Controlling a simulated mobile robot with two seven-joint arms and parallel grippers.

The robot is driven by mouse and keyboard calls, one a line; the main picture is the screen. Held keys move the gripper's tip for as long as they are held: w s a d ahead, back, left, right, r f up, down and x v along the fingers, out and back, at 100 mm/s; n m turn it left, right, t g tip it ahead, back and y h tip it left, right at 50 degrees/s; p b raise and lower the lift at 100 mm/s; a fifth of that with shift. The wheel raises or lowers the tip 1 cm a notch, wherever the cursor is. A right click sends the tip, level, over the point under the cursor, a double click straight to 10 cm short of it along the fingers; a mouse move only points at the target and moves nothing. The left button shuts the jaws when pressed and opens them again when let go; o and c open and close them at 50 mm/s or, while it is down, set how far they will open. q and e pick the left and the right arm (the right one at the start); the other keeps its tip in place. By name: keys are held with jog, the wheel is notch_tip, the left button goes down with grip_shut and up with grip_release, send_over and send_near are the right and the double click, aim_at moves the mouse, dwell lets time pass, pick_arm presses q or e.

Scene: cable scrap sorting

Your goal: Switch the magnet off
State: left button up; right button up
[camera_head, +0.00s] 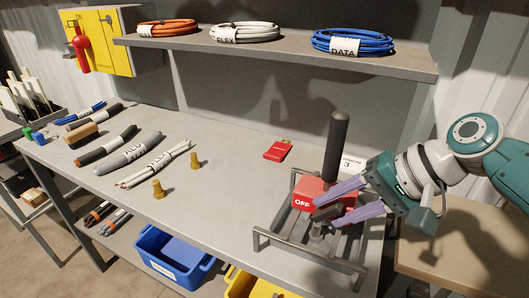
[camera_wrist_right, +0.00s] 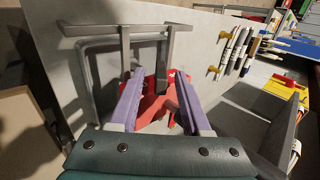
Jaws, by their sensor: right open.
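The magnet is a red block (camera_head: 305,195) marked OFF in the head view, with a tall black handle (camera_head: 336,145) standing nearly upright behind it. It sits at a grey metal frame (camera_head: 275,240) on the bench and also shows as red patches (camera_wrist_right: 152,108) in the right wrist view. My right gripper (camera_head: 326,212) is open, its two purple fingers reaching from the right to the block's right side. A dark grey part of the device lies between or just beyond the fingertips; contact is unclear. My left gripper is out of view.
The grey bench (camera_head: 225,215) is clear left of the frame. A shelf (camera_head: 290,58) with three cable coils overhangs the back. A blue bin (camera_head: 175,258) stands below.

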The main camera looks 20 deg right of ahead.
jog(key=p+v, duration=0.2)
jog(key=v, duration=0.7)
jog(key=shift+s+r, duration=0.15)
jog(key=shift+r, duration=0.1)
jog(key=shift+d, duration=0.1)
